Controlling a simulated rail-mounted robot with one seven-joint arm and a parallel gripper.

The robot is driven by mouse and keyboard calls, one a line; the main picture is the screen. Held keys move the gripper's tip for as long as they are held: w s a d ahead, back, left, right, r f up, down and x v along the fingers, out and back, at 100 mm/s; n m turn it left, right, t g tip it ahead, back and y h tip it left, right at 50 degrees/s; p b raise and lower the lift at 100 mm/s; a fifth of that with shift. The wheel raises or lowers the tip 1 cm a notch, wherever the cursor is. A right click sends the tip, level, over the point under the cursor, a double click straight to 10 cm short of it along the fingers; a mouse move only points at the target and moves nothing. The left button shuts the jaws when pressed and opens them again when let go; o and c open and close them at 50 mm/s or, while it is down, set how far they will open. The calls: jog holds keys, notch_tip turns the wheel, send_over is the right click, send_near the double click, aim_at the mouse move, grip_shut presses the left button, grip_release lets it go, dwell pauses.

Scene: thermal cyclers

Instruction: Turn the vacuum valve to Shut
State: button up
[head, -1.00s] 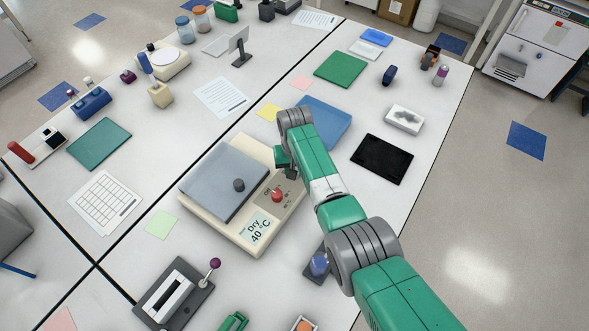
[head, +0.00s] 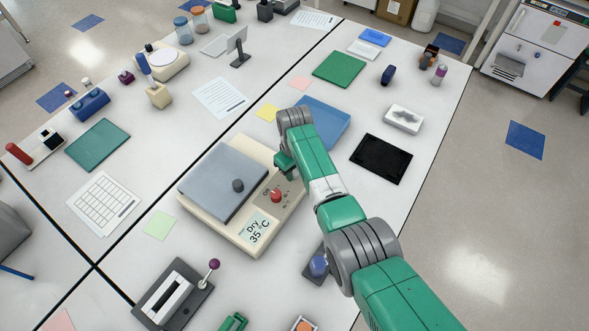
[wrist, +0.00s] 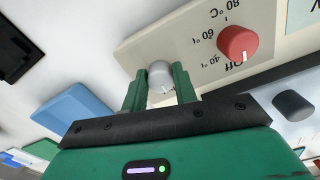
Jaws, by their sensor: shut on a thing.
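The cream gel dryer (head: 215,218) with a grey lid stands on the bench, its display (head: 257,230) reading "Dry 35 °C". A small grey knob (wrist: 160,75), apparently the vacuum valve, sits on its panel, with a pale mark on its edge. My gripper (wrist: 160,88) is shut on this knob, one green finger on each side. The knob's own labels cannot be read. In the head view my gripper (head: 284,171) is over the panel's far end and hides the knob. A red knob (wrist: 238,43) with temperature marks and "Off" sits beside it.
A dark knob (head: 238,186) stands up from the lid. A blue pad (head: 325,119) lies just beyond my gripper, and a black tablet (head: 381,159) to the right. A lever device (head: 180,293) and a blue-topped item (head: 318,266) stand nearer.

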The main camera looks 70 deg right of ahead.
aim_at(295, 172)
dwell(0.4)
jog(key=o, duration=1)
notch_tip(295, 172, up, 8)
jog(key=shift+f+p, duration=0.1)
jog(key=shift+p, duration=0.65)
